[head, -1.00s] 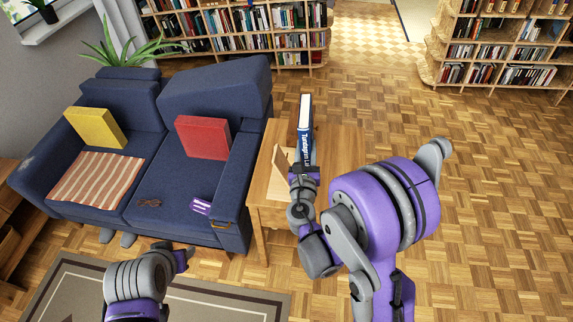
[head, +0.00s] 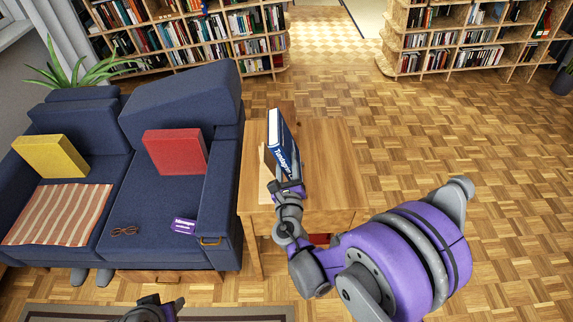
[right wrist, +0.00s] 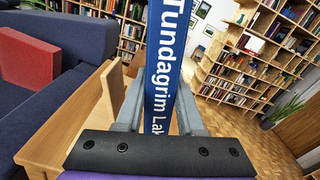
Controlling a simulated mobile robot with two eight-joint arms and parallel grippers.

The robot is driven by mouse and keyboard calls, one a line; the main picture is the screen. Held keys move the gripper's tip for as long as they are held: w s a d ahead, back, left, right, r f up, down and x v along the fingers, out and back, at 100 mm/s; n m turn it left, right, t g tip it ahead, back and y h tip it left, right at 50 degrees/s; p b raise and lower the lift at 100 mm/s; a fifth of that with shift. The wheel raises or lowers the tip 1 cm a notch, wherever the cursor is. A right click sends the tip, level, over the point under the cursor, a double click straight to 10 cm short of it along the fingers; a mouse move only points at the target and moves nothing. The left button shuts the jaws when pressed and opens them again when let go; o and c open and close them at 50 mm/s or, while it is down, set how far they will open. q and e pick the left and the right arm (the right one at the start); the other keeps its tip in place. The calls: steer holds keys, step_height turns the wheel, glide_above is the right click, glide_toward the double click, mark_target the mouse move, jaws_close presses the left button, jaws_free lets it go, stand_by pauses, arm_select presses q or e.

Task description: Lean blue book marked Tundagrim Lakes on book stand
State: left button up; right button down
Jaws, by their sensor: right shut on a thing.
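The blue book (head: 285,150) marked Tundagrim has a blue spine and white page edges. It stands nearly upright over the wooden side table, its spine towards me. My right gripper (head: 288,187) is shut on its near end. In the right wrist view the spine of the book (right wrist: 166,60) rises between the two fingers (right wrist: 160,118). The light wooden book stand (head: 266,186) is just left of the book, mostly hidden by it and the gripper; whether they touch is unclear. My left gripper (head: 160,306) is at the bottom edge, partly cut off.
The side table (head: 330,165) has free room right of the book. A blue sofa (head: 150,215) stands close on its left, with red (head: 175,151) and yellow (head: 50,156) cushions, glasses (head: 124,231) and a purple item (head: 185,225). Bookshelves line the back.

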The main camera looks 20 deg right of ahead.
steer(key=shift+s, duration=0.15)
steer(key=shift+a, duration=0.1)
steer(key=shift+a+f+b, duration=0.3)
steer(key=shift+f+b, duration=0.2)
steer(key=shift+b, duration=0.05)
steer(key=shift+w+a+f+b, duration=0.25)
steer(key=shift+a+f+b, duration=0.5)
steer(key=shift+f+b, duration=0.3)
steer(key=shift+w+a+f+b, duration=0.25)
steer(key=shift+a+f+b, duration=0.5)
steer(key=shift+f+b, duration=0.3)
steer(key=shift+s+d+f+b, duration=0.1)
steer(key=shift+d+f+b, duration=0.05)
steer(key=shift+f+b, duration=0.2)
steer(key=shift+d+f+b, duration=0.2)
steer(key=shift+f+b, duration=0.35)
steer(key=shift+b, duration=0.05)
steer(key=shift+s+d+f+b, duration=0.1)
steer(key=shift+d+f+b, duration=0.15)
steer(key=shift+f+b, duration=0.4)
steer(key=shift+s+d+f+b, duration=0.1)
steer(key=shift+d+f+b, duration=0.1)
steer(key=shift+f+b, duration=0.4)
stand_by(1.5)
